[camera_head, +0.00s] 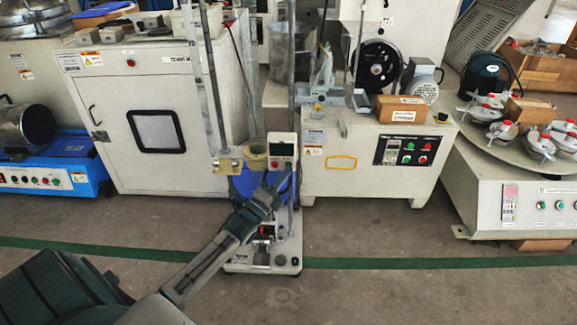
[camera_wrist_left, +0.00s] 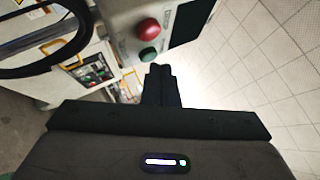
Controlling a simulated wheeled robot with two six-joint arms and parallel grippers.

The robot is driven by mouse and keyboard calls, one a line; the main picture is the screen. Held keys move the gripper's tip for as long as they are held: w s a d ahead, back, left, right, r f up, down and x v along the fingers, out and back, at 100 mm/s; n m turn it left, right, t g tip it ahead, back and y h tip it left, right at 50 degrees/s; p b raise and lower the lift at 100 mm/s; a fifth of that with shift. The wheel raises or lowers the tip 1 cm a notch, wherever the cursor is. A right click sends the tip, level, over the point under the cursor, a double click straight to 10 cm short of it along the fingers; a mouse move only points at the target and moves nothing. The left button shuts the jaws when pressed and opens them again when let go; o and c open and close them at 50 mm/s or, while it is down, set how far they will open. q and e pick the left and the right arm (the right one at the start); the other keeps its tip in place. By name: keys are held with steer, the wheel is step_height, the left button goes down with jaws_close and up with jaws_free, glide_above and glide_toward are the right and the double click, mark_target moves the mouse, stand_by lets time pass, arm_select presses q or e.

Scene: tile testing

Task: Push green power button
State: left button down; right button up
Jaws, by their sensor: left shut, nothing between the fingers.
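A small control box (camera_head: 282,145) with a screen stands on the slim test machine in the middle of the head view. In the left wrist view, the box (camera_wrist_left: 124,30) carries a large red button (camera_wrist_left: 148,28) and, beside it, a smaller green button (camera_wrist_left: 149,55). My left gripper (camera_head: 277,181) reaches up to just below the box. Its fingers are shut and empty, with the tips (camera_wrist_left: 160,69) very near the green button in the wrist view. I cannot tell whether they touch it. The green button is not clear in the head view. My right gripper is not in view.
A white cabinet (camera_head: 112,110) stands left of the test machine. A bench machine with a control panel (camera_head: 407,150) stands on the right. A black ring (camera_wrist_left: 75,42) crosses the wrist view's upper left. The floor (camera_head: 400,295) in front is clear.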

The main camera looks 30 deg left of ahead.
arm_select(q)
steer(key=shift+w+a, duration=0.15)
steer(key=shift+w, duration=0.1)
stand_by(0.4)
steer(key=shift+s+d+p, duration=0.25)
steer(key=shift+s+p, duration=0.15)
steer(key=shift+p, duration=0.3)
